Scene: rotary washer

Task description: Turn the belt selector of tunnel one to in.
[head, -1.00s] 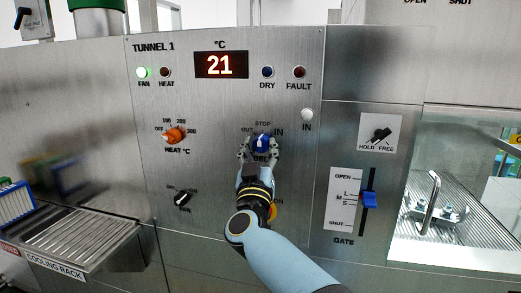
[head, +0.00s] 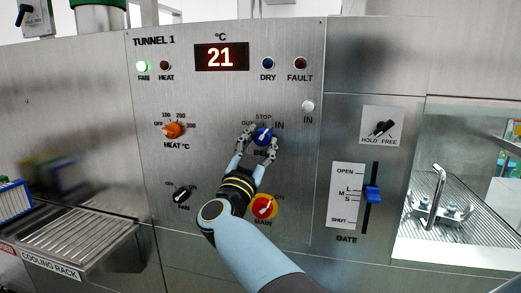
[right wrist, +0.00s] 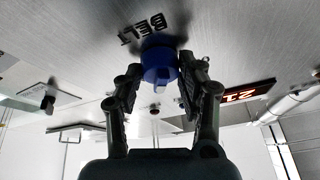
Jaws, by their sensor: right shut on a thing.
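The belt selector (head: 263,136) is a blue knob on the steel panel of tunnel one, with OUT, STOP and IN printed around it. My right gripper (head: 259,144) is shut on it, one finger on its upper left side and one on its lower right. Its pointer is too small and partly covered to read surely. In the right wrist view the blue knob (right wrist: 158,66) sits between the two fingers, beside the BELT lettering. The white IN lamp (head: 308,106) is at the upper right of the knob. My left gripper is out of view.
The red and yellow MAIN switch (head: 264,206) is just below my right gripper. The orange HEAT knob (head: 173,130) and black FAN knob (head: 181,195) are to the left. The blue gate lever (head: 372,194) is to the right. The cooling rack (head: 85,240) juts out at lower left.

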